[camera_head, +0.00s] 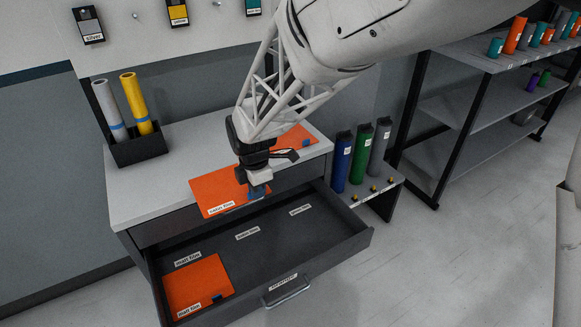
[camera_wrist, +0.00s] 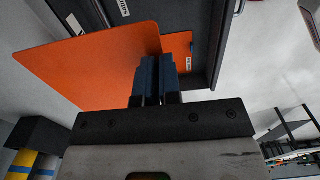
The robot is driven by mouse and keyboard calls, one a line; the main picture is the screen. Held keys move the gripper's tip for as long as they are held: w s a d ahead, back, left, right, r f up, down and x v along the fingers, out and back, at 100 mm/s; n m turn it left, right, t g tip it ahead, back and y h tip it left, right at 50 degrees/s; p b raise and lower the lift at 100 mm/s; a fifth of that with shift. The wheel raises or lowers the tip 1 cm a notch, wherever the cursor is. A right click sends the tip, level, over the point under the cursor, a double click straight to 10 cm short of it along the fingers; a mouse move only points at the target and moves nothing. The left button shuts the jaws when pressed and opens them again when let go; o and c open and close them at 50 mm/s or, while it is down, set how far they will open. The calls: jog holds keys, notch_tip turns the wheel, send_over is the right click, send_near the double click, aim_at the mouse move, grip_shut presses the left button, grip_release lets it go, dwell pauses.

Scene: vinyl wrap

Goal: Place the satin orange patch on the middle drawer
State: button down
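My gripper (camera_head: 258,192) is shut on the blue tab at the edge of an orange patch (camera_head: 215,186), whose label appears to read satin film. The patch is held over the front edge of the cabinet top, above the back of the open drawer (camera_head: 345,236). In the wrist view, the held patch (camera_wrist: 95,65) spreads left from my blue-tipped fingers (camera_wrist: 156,80). A matt-labelled orange patch (camera_head: 195,283) lies in the left part of the drawer. White labels mark the drawer floor; the middle label (camera_head: 248,233) has bare floor around it.
Another orange patch (camera_head: 298,136) lies on the cabinet top (camera_head: 150,195), partly behind my arm. A black holder (camera_head: 138,150) with grey and yellow rolls stands at the left. Blue, green and grey rolls (camera_head: 361,153) stand right of the cabinet. The drawer's middle and right are clear.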

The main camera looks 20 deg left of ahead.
jog(key=s+d+f, duration=0.3)
jog(key=d+f, duration=0.2)
jog(key=f, duration=0.1)
send_over(286, 266)
notch_tip(286, 266, down, 12)
jog(key=shift+r, duration=0.25)
dwell(0.4)
jog(key=shift+f, duration=3.15)
jog(key=shift+f, duration=1.9)
jog(key=shift+f, duration=0.15)
